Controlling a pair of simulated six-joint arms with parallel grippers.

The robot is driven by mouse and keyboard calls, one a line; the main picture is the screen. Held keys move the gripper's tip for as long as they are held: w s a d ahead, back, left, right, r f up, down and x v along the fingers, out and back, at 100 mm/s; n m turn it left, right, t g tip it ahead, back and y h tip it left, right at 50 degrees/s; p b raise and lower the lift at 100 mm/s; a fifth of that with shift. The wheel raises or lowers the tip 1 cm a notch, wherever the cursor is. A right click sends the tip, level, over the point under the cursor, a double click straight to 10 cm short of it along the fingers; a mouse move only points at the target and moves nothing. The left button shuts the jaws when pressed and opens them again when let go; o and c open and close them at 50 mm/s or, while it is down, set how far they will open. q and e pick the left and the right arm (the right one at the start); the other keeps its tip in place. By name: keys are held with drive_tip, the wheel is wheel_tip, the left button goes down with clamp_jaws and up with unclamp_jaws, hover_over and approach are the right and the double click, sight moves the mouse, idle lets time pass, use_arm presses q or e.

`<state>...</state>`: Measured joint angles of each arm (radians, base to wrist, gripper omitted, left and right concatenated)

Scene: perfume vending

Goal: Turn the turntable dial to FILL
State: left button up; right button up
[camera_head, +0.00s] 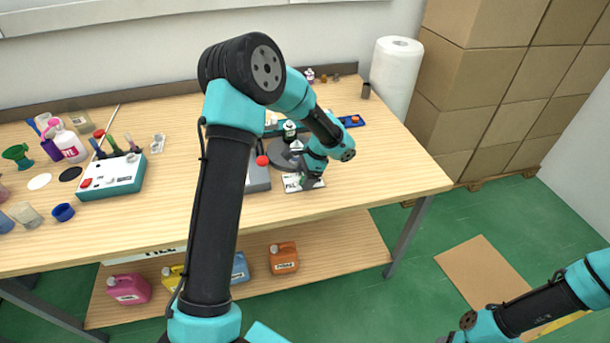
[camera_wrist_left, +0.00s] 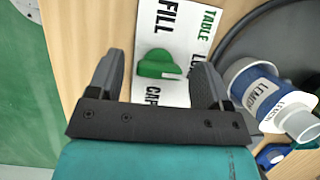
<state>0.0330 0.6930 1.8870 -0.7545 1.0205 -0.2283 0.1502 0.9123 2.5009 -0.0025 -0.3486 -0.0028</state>
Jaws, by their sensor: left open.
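The green dial (camera_wrist_left: 158,65) sits on a white label panel (camera_wrist_left: 201,18) printed with FILL, TABLE and other partly hidden words. My left gripper (camera_wrist_left: 153,75) is open, with one finger on each side of the dial. I cannot tell whether the fingers touch it. In the head view my left gripper (camera_head: 309,182) is low over the panel (camera_head: 291,185) and hides most of the dial. The dark turntable (camera_head: 281,154) lies just behind. A bottle labelled LEMON (camera_wrist_left: 258,90) stands on it in the wrist view. My right gripper is out of view.
A grey machine part with a red ball knob (camera_head: 262,160) stands left of the panel. A blue tray (camera_head: 351,121) lies behind right. A teal-white box (camera_head: 112,176) and several bottles are at the left. The table's right front is clear.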

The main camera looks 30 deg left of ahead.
use_arm(q)
drive_tip(key=c, duration=0.9)
drive_tip(key=shift+n+h, duration=0.3)
drive_tip(key=shift+n, duration=0.2)
drive_tip(key=n+h, duration=0.1)
drive_tip(key=n, duration=0.2)
drive_tip(key=shift+w+n+g, duration=0.1)
drive_tip(key=shift+n+g, duration=0.2)
drive_tip(key=shift+g, duration=0.1)
drive_tip(key=n+h, duration=0.1)
drive_tip(key=n, duration=0.3)
drive_tip(key=shift+a+n+h, duration=0.1)
drive_tip(key=shift+n+h, duration=0.2)
drive_tip(key=shift+h, duration=0.1)
drive_tip(key=n+h, duration=0.1)
drive_tip(key=n, duration=0.3)
drive_tip(key=shift+a+h, duration=0.1)
drive_tip(key=shift+h, duration=0.3)
drive_tip(key=n+h, duration=0.1)
drive_tip(key=n, duration=0.3)
drive_tip(key=shift+n+t, duration=0.3)
drive_tip(key=shift+n, duration=0.1)
